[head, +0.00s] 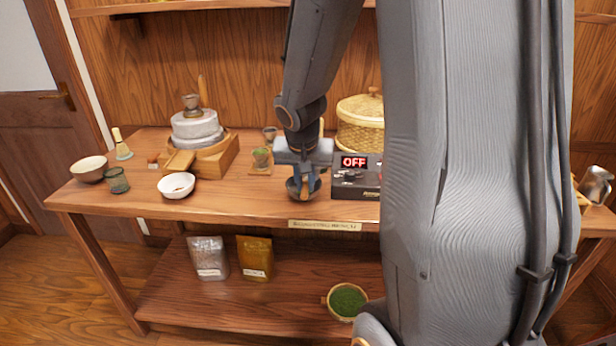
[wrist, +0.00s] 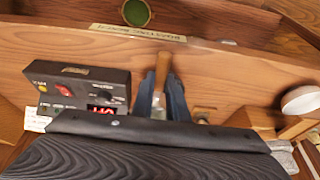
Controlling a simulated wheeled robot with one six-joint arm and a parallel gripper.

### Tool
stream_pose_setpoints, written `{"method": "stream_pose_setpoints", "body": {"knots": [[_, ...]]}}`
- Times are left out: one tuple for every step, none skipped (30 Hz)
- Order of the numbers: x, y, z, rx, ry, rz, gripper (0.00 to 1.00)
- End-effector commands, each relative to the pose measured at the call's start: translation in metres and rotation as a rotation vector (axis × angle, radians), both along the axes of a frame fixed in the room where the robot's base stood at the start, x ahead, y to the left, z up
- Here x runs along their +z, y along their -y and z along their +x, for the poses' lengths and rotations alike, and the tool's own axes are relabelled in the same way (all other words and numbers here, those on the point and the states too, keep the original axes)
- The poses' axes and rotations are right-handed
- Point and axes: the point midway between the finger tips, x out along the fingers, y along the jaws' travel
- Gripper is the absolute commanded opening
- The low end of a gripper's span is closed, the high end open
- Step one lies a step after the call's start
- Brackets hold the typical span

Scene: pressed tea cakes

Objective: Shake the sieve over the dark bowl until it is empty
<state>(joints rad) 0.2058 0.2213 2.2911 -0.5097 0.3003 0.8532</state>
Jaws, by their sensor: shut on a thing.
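My gripper (head: 304,192) points down over the front part of the bench, left of the control box. In the wrist view its fingers (wrist: 163,98) are shut on a brown wooden handle (wrist: 163,68); I cannot tell what the handle belongs to. A small dark rounded shape, perhaps the dark bowl, shows around the fingertips in the head view, mostly hidden by them. I cannot make out a sieve for certain.
The control box (head: 357,176) reads OFF, close to the right of my gripper. A wicker basket (head: 360,125) stands behind. A stone mill (head: 197,128), a white bowl (head: 176,186) and a cup (head: 117,180) are to the left. Two bags (head: 208,258) sit on the lower shelf.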

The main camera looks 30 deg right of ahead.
Motion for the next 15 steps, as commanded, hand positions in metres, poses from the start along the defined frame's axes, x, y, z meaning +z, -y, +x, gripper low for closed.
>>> {"method": "stream_pose_setpoints", "body": {"knots": [[0.0013, 0.0024, -0.0018, -0.001, 0.000, 0.000, 0.00], [0.0009, 0.0018, -0.0011, 0.001, 0.001, 0.000, 0.00], [0.0006, 0.0014, -0.0008, 0.001, 0.001, 0.000, 0.00], [0.0004, 0.0013, -0.0008, 0.002, 0.001, 0.000, 0.00], [0.0004, 0.0012, -0.0007, 0.001, 0.001, 0.000, 0.00], [0.0004, 0.0012, -0.0007, 0.001, 0.001, 0.000, 0.00], [0.0004, 0.0012, -0.0007, 0.001, 0.001, 0.000, 0.00], [0.0003, 0.0012, -0.0007, 0.001, 0.001, 0.000, 0.00], [0.0003, 0.0012, -0.0007, 0.001, 0.001, 0.000, 0.00], [0.0003, 0.0012, -0.0007, 0.001, 0.001, 0.000, 0.00], [0.0005, 0.0012, -0.0007, 0.001, 0.001, 0.000, 0.00], [0.0010, 0.0012, -0.0007, 0.001, 0.001, 0.000, 0.00], [0.0018, 0.0012, -0.0007, 0.001, 0.001, 0.000, 0.00], [0.0028, 0.0013, -0.0008, 0.001, 0.001, 0.000, 0.00], [0.0048, 0.0012, -0.0009, 0.002, 0.001, 0.000, 0.00]]}}
